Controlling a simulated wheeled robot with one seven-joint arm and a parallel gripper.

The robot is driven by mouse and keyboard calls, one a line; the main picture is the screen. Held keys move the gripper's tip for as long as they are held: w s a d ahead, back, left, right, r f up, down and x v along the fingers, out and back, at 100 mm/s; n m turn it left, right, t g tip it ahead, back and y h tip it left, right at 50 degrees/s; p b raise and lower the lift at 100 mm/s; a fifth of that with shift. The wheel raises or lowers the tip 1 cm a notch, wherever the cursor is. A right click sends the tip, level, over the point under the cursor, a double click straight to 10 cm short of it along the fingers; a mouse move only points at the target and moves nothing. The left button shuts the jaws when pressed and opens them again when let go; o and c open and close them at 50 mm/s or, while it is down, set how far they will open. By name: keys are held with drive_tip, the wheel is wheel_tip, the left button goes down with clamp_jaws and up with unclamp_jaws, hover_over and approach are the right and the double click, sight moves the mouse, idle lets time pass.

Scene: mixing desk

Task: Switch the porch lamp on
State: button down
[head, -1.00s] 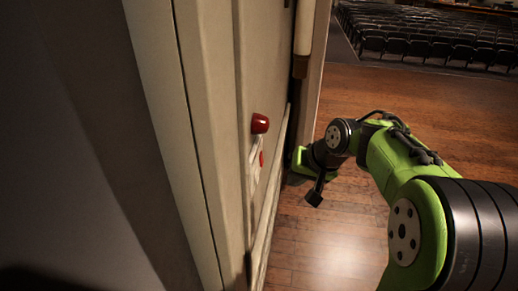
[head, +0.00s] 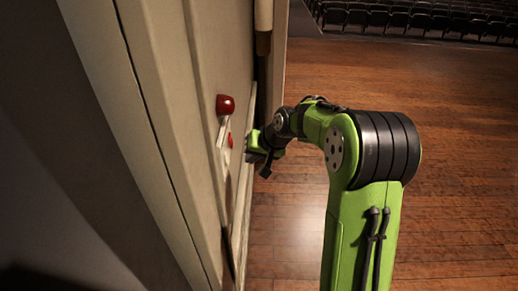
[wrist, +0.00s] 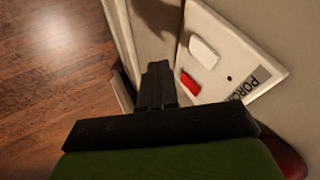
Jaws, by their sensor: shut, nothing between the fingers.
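The porch switch plate (wrist: 225,60) is a pale panel on the wall, with the letters "PORC" on a label (wrist: 254,84) partly cut off by my gripper. It has a white raised piece (wrist: 203,52) and a red piece (wrist: 190,83) beside it. In the head view the red piece (head: 229,140) shows below a red dome lamp (head: 225,104). I cannot tell whether the lamp is lit. My gripper (wrist: 158,72) is shut and empty, its fingertips just left of the red piece in the wrist view. Contact cannot be told. The head view shows my gripper (head: 256,146) close to the wall.
The cream wall panel (head: 165,100) with raised trim runs along the left. A white and brown post (head: 263,30) stands beyond the plate. The wooden floor (head: 450,150) is open to the right, with rows of dark seats (head: 415,15) far back.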

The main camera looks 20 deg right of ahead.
sight(227, 158)
drive_tip(key=a, duration=0.1)
drive_tip(key=w+a+f, duration=0.1)
drive_tip(key=w+a+p, duration=0.1)
drive_tip(key=a, duration=0.1)
drive_tip(key=shift+w+f, duration=0.15)
drive_tip(key=shift+f, duration=0.15)
drive_tip(key=shift+w+a+f+b, duration=0.1)
drive_tip(key=shift+a+f+b, duration=0.1)
drive_tip(key=shift+b, duration=0.25)
drive_tip(key=shift+r, duration=0.15)
